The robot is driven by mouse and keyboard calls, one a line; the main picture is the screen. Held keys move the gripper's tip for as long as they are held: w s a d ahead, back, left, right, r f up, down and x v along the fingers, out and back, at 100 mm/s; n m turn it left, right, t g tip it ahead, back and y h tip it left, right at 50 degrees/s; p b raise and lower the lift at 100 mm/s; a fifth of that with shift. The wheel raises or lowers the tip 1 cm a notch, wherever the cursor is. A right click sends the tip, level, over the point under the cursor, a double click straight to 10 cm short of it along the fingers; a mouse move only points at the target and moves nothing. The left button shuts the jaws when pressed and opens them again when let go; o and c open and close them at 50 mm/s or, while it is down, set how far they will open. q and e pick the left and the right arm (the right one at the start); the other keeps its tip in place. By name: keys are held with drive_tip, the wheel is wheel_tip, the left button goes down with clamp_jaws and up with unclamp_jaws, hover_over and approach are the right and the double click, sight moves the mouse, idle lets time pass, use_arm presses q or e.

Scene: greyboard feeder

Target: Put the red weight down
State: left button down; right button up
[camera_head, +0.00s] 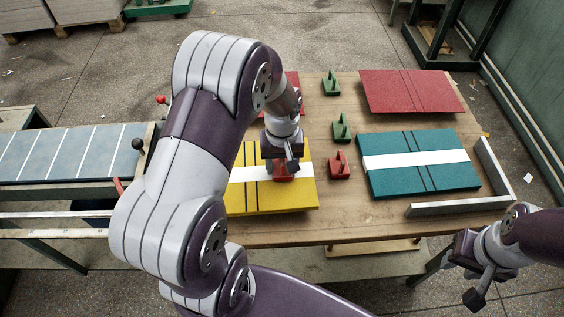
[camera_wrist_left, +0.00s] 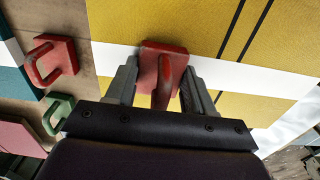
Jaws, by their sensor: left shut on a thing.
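A red weight (camera_head: 283,174) with an upright handle is over the white strip of the yellow board (camera_head: 268,204), on or just above it; I cannot tell if it touches. My left gripper (camera_head: 286,166) points down and is shut on this weight's handle. In the left wrist view the red weight (camera_wrist_left: 158,58) sits between the two fingers (camera_wrist_left: 160,92). A second red weight (camera_head: 340,168) stands on the table between the yellow and teal boards, and also shows in the left wrist view (camera_wrist_left: 56,62). My right gripper (camera_head: 480,280) hangs off the table's front right; its jaw opening is unclear.
Two green weights (camera_head: 341,128) (camera_head: 331,85) stand on the wooden table (camera_head: 300,234) behind the second red weight. A teal board (camera_head: 408,182) lies at the right beside a metal corner stop (camera_head: 460,206). A red board (camera_head: 412,92) is behind it. A blue conveyor (camera_head: 65,153) is left.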

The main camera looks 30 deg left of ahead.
use_arm(q)
drive_tip(key=shift+d+f, duration=0.1)
drive_tip(key=shift+f, duration=0.05)
drive_tip(key=shift+c, duration=2.1)
unclamp_jaws()
wheel_tip(320, 180, up, 12)
drive_tip(key=shift+f+p, duration=0.2)
drive_tip(key=shift+p, duration=0.1)
drive_tip(key=shift+s+r, duration=0.1)
drive_tip(key=shift+r, duration=0.15)
drive_tip(key=s+d+f+m+t, duration=0.1)
drive_tip(key=s+d+f+m, duration=0.2)
drive_tip(key=s+d+m, duration=0.2)
drive_tip(key=s+m, duration=0.1)
drive_tip(key=s, duration=0.2)
drive_tip(key=shift+s+d+f+m, duration=0.25)
drive_tip(key=shift+s+f+m, duration=0.05)
drive_tip(key=shift+s+f, duration=0.1)
